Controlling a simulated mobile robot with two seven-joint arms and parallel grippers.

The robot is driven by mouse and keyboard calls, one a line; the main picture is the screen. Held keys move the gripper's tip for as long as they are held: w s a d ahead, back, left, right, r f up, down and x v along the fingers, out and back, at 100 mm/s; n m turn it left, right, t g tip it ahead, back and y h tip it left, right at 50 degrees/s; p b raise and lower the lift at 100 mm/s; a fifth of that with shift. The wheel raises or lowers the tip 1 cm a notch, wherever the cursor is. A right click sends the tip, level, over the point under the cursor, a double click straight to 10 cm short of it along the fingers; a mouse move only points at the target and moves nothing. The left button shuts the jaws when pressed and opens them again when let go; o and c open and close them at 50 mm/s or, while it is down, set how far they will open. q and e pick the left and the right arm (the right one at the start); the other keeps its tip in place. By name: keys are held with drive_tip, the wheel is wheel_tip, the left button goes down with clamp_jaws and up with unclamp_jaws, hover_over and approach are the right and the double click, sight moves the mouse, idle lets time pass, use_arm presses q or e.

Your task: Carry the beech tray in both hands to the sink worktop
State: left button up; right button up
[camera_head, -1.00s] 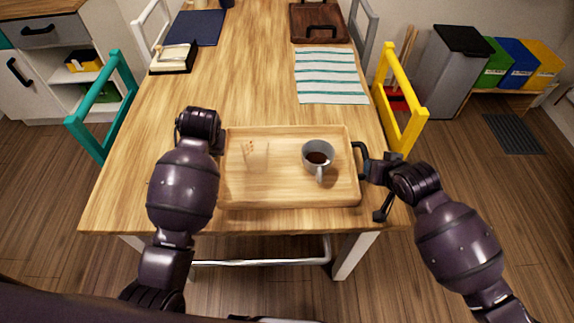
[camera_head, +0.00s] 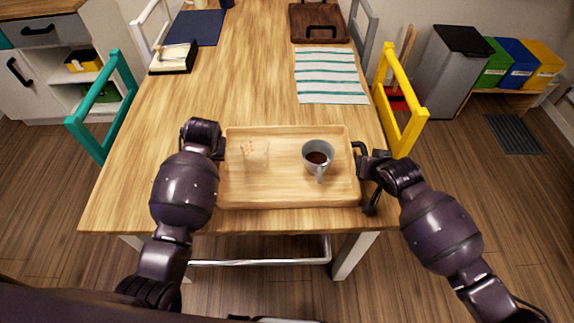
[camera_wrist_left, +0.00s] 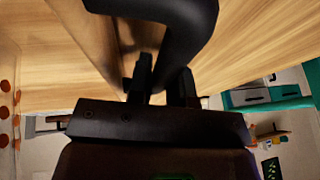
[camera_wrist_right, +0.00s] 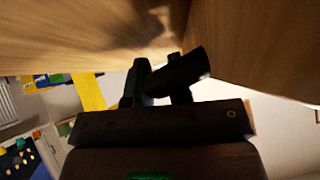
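The beech tray (camera_head: 290,196) lies flat on the wooden table near its front edge. A grey cup of dark coffee (camera_head: 318,158) stands on its right half. A clear glass with small orange marks (camera_head: 255,153) stands on its left half. My left gripper (camera_wrist_left: 164,82) is at the tray's left dark handle (camera_wrist_left: 185,22); my arm hides this contact in the head view. My right gripper (camera_wrist_right: 157,85) is at the right dark handle (camera_head: 360,158), whose bar (camera_wrist_right: 180,70) shows close to the fingers. Both pairs of fingers look slightly apart; whether they grip is unclear.
A teal chair (camera_head: 104,105) stands left, a yellow chair (camera_head: 400,100) right. The table's middle is clear.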

use_arm(q)
clamp_jaws()
use_arm(e)
clamp_jaws()
use_arm(q)
drive_tip(key=shift+w+r, duration=0.1)
drive_tip(key=shift+r, duration=0.15)
use_arm(e)
drive_tip(key=shift+w+r, duration=0.1)
drive_tip(key=shift+r, duration=0.1)
